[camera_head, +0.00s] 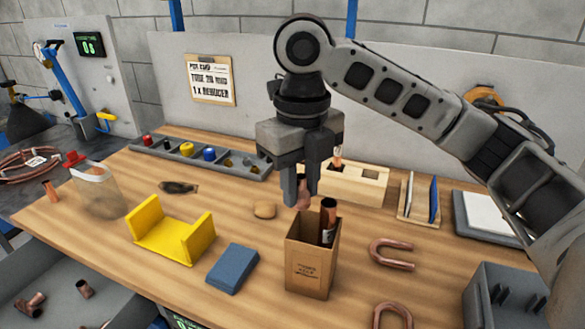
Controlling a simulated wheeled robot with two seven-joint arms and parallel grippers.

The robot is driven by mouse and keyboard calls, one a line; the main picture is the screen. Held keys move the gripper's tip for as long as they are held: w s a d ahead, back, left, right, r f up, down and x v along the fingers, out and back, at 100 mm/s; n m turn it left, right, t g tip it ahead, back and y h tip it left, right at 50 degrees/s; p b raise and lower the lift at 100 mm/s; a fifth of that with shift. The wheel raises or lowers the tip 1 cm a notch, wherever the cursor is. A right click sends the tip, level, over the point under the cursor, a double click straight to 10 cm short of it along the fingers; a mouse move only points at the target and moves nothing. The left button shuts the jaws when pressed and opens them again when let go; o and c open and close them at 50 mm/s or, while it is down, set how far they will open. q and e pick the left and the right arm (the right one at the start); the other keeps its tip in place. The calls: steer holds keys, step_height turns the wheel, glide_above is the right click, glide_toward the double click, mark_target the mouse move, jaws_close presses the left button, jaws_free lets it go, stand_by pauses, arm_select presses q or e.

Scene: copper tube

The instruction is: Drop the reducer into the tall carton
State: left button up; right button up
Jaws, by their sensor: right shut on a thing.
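The tall carton (309,268) is an open brown box with printing on its front, standing upright near the table's middle front. A copper tube (328,222) stands in it and sticks up at its right side. My right gripper (302,190) points down just above and behind the carton's left rim. It is shut on a small copper piece (303,196), which looks like the reducer; the fingers hide part of it. My left gripper is not in view.
A wooden block rack (352,183) stands behind the gripper. Copper U-bends (392,253) lie right of the carton. A blue block (233,268) and a yellow cradle (172,235) stand to its left. A grey bin tray (200,157) lies at the back.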

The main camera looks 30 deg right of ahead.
mark_target(301, 209)
steer(key=shift+s+f, duration=0.2)
steer(key=shift+f, duration=2.05)
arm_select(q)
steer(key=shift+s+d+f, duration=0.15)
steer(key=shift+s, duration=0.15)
arm_select(e)
steer(key=shift+w+f, duration=0.1)
steer(key=shift+f, duration=0.2)
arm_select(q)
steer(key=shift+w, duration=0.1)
arm_select(e)
steer(key=shift+f, duration=0.25)
steer(key=o, duration=1.1)
steer(key=shift+c, duration=0.2)
